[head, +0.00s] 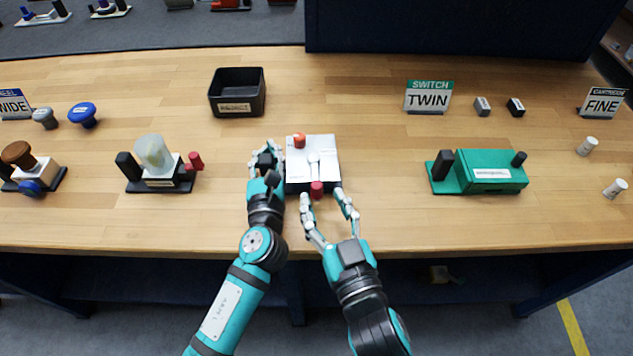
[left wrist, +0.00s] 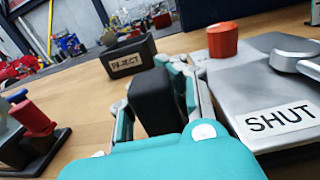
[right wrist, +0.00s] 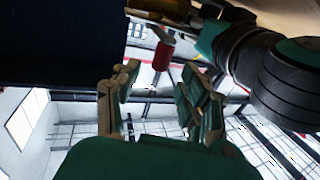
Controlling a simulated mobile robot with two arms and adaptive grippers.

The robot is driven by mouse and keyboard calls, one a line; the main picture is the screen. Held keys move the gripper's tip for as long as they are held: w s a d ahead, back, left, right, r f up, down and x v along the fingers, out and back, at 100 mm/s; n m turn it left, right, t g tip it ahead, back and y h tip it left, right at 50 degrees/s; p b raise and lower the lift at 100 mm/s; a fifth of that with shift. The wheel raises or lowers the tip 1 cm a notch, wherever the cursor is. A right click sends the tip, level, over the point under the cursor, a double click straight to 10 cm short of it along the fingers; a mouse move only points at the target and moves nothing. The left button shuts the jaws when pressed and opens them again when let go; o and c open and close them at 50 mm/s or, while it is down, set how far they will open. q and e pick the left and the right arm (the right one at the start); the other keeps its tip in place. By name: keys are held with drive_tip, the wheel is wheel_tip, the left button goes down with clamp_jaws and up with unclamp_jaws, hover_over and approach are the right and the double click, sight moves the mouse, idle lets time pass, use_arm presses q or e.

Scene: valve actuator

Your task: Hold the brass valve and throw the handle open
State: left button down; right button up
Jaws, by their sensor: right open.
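The valve is a silver-grey box (head: 327,178), not visibly brass, with a SHUT label in the left wrist view (left wrist: 277,121). An orange-red knob (head: 299,140) stands on its far left corner. A silver lever (head: 313,160) lies on top, and a red grip (head: 317,188) is at the near edge. My left gripper (head: 265,160) is beside the box's left side, with its fingers around a black upright post (left wrist: 153,100), seemingly closed on it. My right gripper (head: 330,199) is open at the near side. The red grip (right wrist: 163,55) shows beyond its fingertips, apart from them.
A black REJECT bin (head: 237,108) stands behind, to the left. A fixture with a pale translucent part (head: 155,155) is left of my left arm. A green fixture (head: 490,170) is at the right. The wooden bench is clear between the box and the green fixture.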

sight(319, 191)
drive_tip(key=shift+x, duration=2.3)
clamp_jaws()
